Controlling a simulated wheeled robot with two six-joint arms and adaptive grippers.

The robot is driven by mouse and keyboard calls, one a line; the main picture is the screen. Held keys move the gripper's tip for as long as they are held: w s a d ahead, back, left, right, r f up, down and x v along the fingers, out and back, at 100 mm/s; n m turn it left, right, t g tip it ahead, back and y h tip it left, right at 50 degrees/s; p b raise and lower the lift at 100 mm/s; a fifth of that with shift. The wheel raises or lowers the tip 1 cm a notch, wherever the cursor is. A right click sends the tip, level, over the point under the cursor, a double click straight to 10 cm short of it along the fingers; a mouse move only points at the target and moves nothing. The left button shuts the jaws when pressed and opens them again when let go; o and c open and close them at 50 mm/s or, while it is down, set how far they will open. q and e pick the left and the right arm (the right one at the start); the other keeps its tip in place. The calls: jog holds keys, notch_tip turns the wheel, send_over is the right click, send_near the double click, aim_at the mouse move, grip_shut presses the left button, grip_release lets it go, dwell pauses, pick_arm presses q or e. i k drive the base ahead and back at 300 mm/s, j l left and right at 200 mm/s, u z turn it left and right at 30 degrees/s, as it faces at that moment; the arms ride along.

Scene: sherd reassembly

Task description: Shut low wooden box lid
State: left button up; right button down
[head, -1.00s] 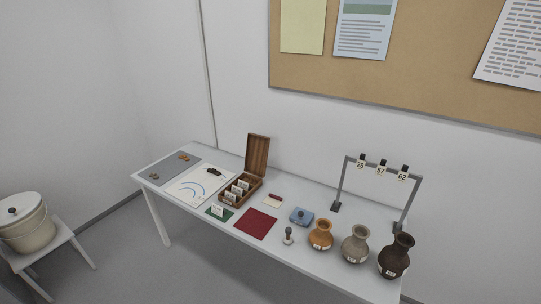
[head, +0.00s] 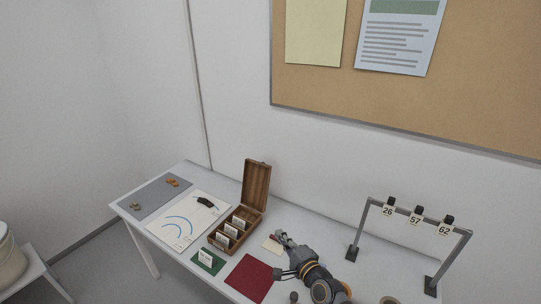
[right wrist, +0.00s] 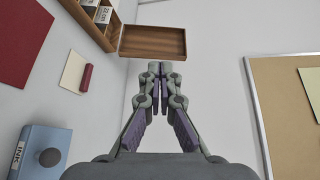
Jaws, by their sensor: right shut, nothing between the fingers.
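The low wooden box (head: 232,233) stands on the table with its lid (head: 256,186) raised upright at its back side. The box holds white labelled cards in its compartments. In the right wrist view the open lid (right wrist: 152,42) shows beyond the fingertips, joined to the box (right wrist: 88,20). My right gripper (head: 281,237) is shut and empty, to the right of the box and apart from the lid. It also shows in the right wrist view (right wrist: 160,68).
A red mat (head: 250,278), a green mat with a card (head: 208,262), a white sheet (head: 190,220) and a grey mat (head: 155,196) lie around the box. The metal tag rack (head: 420,215) stands at right. A blue ink box (right wrist: 40,150) is near my right gripper.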

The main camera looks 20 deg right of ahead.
aim_at(256, 175)
jog(key=i+l, duration=0.3)
jog(key=i, duration=0.2)
jog(key=i+l, duration=0.35)
jog(key=i, duration=0.15)
